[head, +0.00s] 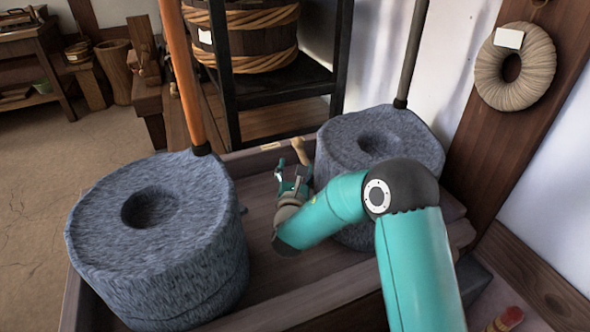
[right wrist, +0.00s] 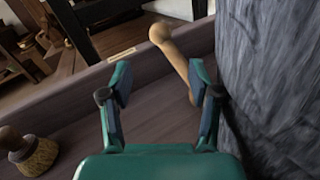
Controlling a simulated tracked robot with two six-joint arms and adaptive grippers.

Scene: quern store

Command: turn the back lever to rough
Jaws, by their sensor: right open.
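The back lever is a pale wooden rod with a rounded knob (head: 300,150), beside the left side of the back grey millstone (head: 375,140). In the right wrist view the lever (right wrist: 174,60) leans, knob up and to the left, with the millstone (right wrist: 275,80) close on its right. My right gripper (head: 293,180) is beside the lever. In the right wrist view this gripper (right wrist: 161,80) is open, and the lever lies ahead of the gap, nearer the right finger. The lever's lower end is partly hidden by that finger. My left gripper is not in view.
A second grey millstone (head: 155,235) stands front left with an orange pole (head: 182,75). Both stones sit in a wooden trough (head: 335,297). A black shelf (head: 275,88) stands behind. A knobbed wooden tool (right wrist: 37,155) shows at lower left in the wrist view.

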